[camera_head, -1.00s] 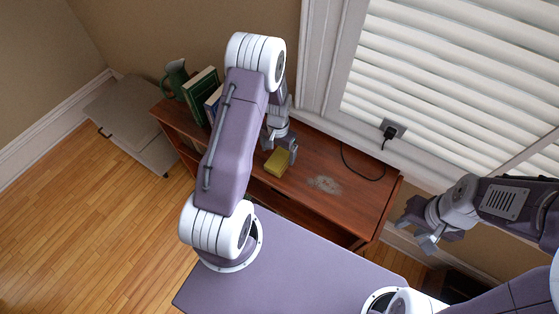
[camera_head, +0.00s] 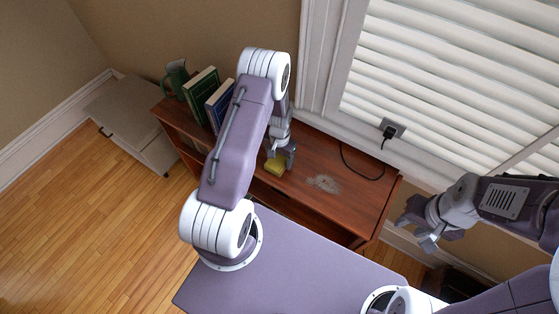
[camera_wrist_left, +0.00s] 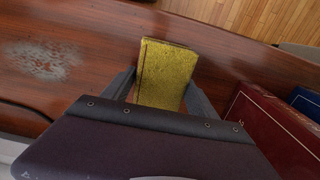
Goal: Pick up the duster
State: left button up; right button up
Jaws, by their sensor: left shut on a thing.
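The duster, a yellow block (camera_head: 275,166), is on the wooden cabinet top in the head view, partly hidden by my left gripper. My left gripper (camera_head: 281,154) is down at it, shut on it. In the left wrist view the duster (camera_wrist_left: 163,75) sits between the two fingers (camera_wrist_left: 159,90), one finger on each side. Whether it touches the wood or is just above it, I cannot tell. My right gripper (camera_head: 423,229) hangs at the right, away from the cabinet, with its fingers apart and empty.
The wooden cabinet (camera_head: 340,212) has a pale dusty patch (camera_head: 323,184) right of the duster. Upright books (camera_head: 203,90) and a green jug (camera_head: 175,77) stand at its left end. A black cord (camera_head: 362,174) runs to a wall socket. A grey box (camera_head: 135,120) stands on the floor.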

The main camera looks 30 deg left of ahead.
aim_at(283, 159)
pick_arm(q)
jog(key=shift+r, duration=0.1)
jog(key=shift+r, duration=0.3)
jog(key=r, duration=0.2)
jog(key=d+r, duration=0.1)
jog(key=r, duration=0.1)
jog(key=shift+w, duration=0.2)
jog(key=w+d+r+b, duration=0.1)
jog(key=w+d+r, duration=0.1)
jog(key=d+r, duration=0.4)
jog(key=d, duration=0.4)
jog(key=shift+w+d, duration=0.15)
jog(key=shift+d, duration=0.05)
jog(key=shift+r, duration=0.1)
